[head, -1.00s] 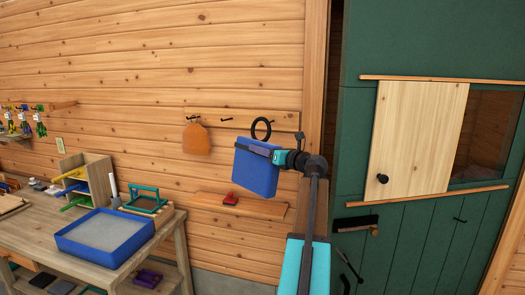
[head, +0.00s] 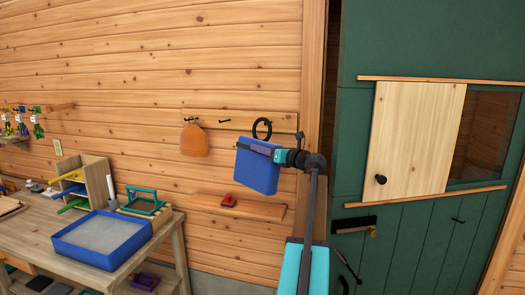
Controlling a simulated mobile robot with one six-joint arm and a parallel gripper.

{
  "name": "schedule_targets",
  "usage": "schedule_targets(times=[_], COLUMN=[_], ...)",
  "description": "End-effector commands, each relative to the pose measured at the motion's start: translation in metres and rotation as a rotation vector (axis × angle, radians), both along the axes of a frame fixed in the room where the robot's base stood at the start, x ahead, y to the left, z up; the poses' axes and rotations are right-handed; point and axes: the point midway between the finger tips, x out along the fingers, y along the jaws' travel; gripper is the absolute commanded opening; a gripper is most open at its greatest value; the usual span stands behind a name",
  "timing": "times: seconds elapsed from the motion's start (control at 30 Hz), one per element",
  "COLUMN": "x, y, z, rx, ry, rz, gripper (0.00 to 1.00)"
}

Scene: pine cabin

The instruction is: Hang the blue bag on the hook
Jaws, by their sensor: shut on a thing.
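The blue bag (head: 257,175) is a flat blue block shape with a black ring (head: 262,129) standing up from its top. My gripper (head: 262,149) is shut on the upper part of the bag and holds it up in front of the wall. A wooden rail (head: 238,121) on the wall carries dark hooks. An orange bag hangs at the left hook, and the middle hook (head: 224,121) is bare. A dark hook end (head: 300,135) shows at the right, just above my wrist. The ring overlaps the rail in the picture; I cannot tell its distance from the hooks.
An orange bag (head: 194,141) hangs left of the blue bag. Below is a wall shelf (head: 238,207) with a red item (head: 228,200). A workbench (head: 30,230) with a blue tray (head: 102,262) stands at left. A green door (head: 400,245) is at right.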

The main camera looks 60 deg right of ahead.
Motion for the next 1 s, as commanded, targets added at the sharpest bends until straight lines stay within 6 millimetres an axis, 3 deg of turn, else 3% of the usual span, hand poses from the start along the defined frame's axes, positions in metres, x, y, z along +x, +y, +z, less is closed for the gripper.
schedule_targets(times=[1.0], x=[0.012], y=[-0.038], z=[-0.001], rx=[0.001], ry=[-0.002], rz=[0.0], gripper=[0.0])
